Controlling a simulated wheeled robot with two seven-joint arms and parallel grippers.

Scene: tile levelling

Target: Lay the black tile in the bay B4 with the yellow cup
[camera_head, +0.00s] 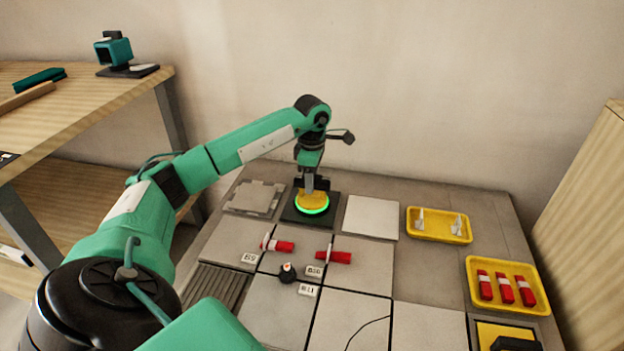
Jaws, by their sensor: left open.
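A yellow round cup (313,199) with a lit green ring around its base sits on a dark square (292,213) at the back of the work surface. I cannot tell whether this dark square is the black tile or a stand. My left gripper (310,188) points down right above the cup, its fingers open at the cup's top; contact is too small to tell. My right gripper is not in view.
Red wedges (340,257) with pale clips and a small black knob (287,272) stand on laid grey tiles. A pale tile (370,217) lies behind. Yellow trays hold clips (438,238) and red wedges (540,302). A wooden shelf (90,95) stands left.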

